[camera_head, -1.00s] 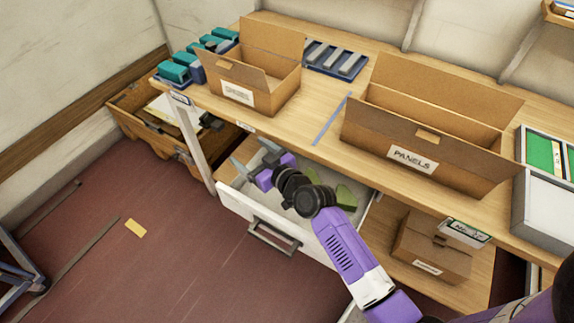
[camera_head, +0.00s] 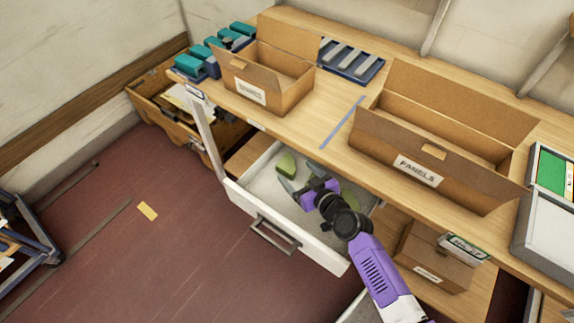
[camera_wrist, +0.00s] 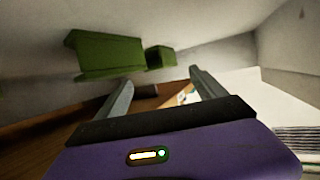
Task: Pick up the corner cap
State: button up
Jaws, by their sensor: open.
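A green piece (camera_head: 286,165), which looks like the corner cap, lies in the open white drawer (camera_head: 285,240) under the bench. A second green piece (camera_head: 353,200) lies in the drawer, partly hidden behind my arm; I cannot tell for sure which is the cap. My gripper (camera_head: 302,180) is open and empty over the drawer, just right of and nearer than the first green piece. In the wrist view a long green piece (camera_wrist: 105,52) and a smaller green block (camera_wrist: 160,57) show beyond the open fingers (camera_wrist: 162,82), not between them.
The bench top (camera_head: 318,112) overhangs the drawer's back. On it stand a small open carton (camera_head: 265,85), a PANELS carton (camera_head: 435,150) and a blue tray (camera_head: 350,60). A closed box (camera_head: 435,262) sits on a lower shelf to the right. The floor at left is mostly clear.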

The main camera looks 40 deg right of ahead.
aim_at(288, 166)
jog(key=x, duration=0.5)
jog(key=shift+f, duration=0.15)
jog(key=shift+a, duration=0.1)
jog(key=c, duration=1.3)
